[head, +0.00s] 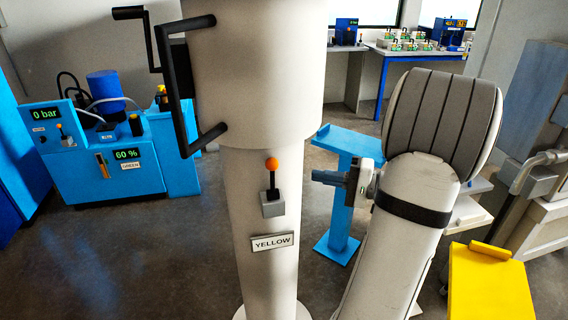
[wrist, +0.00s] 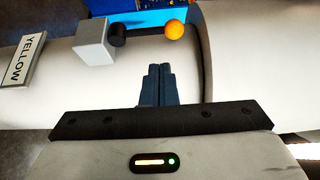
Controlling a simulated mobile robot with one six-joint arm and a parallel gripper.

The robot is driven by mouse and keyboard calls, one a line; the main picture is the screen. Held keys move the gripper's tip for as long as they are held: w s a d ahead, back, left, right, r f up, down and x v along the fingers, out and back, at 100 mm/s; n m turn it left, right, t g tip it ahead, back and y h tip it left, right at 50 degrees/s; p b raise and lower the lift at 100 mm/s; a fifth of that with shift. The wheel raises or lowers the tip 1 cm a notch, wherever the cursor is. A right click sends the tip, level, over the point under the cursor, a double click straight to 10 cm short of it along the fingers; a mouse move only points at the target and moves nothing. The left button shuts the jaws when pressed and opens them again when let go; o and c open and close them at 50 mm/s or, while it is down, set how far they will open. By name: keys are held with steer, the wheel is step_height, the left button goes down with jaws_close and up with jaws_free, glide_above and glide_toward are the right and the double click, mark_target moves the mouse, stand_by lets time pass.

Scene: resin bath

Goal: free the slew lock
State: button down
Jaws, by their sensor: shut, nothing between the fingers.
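A lever with an orange ball knob (head: 271,163) and a black stem sticks up from a small grey box (head: 272,206) on the white column (head: 258,240). A plate (head: 272,242) reading YELLOW is below it. My gripper (head: 316,176) is shut and empty, to the right of the lever and apart from it in the head view. In the wrist view, my shut fingers (wrist: 158,72) point toward the column, with the orange knob (wrist: 175,30) just beyond them and to the right. The grey box (wrist: 93,42) and the YELLOW plate (wrist: 23,60) lie to the left there.
A black crank handle (head: 180,90) juts from the column's wide upper part, above and left of the lever. A blue stand (head: 338,205) is behind my gripper, a yellow block (head: 488,285) at lower right. A blue machine (head: 130,165) stands at left. Open floor lies between.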

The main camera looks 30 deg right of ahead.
mark_target(272, 178)
steer(key=p+x, duration=0.2)
steer(key=x, duration=0.8)
steer(key=shift+a, duration=0.1)
steer(key=shift+f, duration=0.1)
steer(key=shift+s+f+b, duration=0.1)
steer(key=shift+b, duration=0.4)
